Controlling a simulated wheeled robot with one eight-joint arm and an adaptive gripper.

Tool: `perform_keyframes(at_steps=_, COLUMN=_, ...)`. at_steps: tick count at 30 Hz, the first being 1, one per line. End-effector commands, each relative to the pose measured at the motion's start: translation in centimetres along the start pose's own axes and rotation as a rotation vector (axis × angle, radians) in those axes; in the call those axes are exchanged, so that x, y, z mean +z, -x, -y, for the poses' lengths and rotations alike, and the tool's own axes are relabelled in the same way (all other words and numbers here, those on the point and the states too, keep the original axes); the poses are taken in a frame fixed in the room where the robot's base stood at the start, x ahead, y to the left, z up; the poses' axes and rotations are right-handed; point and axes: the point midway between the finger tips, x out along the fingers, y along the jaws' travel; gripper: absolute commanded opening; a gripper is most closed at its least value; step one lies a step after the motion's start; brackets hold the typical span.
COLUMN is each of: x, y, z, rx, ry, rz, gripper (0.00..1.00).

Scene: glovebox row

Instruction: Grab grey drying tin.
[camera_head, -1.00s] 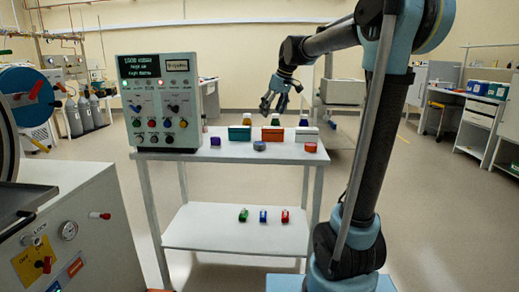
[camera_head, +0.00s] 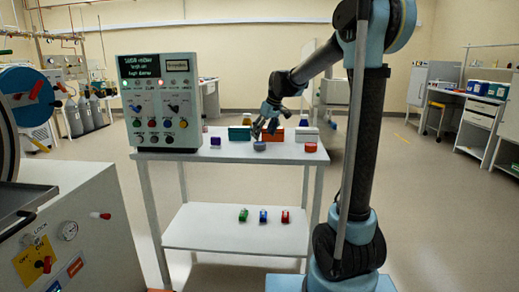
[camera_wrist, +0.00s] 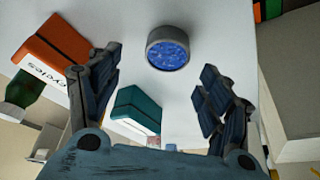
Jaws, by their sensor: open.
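The grey drying tin (camera_head: 259,146) is a small round tin on the table top, near its front edge. In the wrist view the tin (camera_wrist: 168,48) shows a grey rim and blue grainy contents, ahead of the fingers. My gripper (camera_head: 265,130) is just above and behind the tin in the head view. In the wrist view my gripper (camera_wrist: 160,90) is open, with its fingers wide apart and nothing between them touching. The tin stands apart from both fingers.
On the table (camera_head: 185,154) stand a teal box (camera_head: 239,133), an orange box (camera_wrist: 52,52), a white box (camera_head: 307,134), a red-orange tin (camera_head: 311,147) and a purple item (camera_head: 215,141). A control panel (camera_head: 163,100) stands at the left. Small coloured items lie on the lower shelf.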

Motion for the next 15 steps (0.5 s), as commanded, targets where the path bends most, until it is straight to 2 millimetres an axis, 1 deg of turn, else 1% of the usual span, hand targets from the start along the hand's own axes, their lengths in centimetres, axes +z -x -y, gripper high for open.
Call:
perform_keyframes(at_steps=4, x=0.2, y=-1.3, z=0.3, rx=0.000, ry=0.001, rz=0.000, gripper=0.72)
perform_keyframes(at_steps=10, x=0.5, y=-4.0, z=0.7, rx=0.000, ry=0.001, rz=0.000, gripper=0.72)
perform_keyframes(at_steps=15, x=0.5, y=-5.1, z=0.7, rx=0.000, ry=0.000, rz=0.000, gripper=0.72)
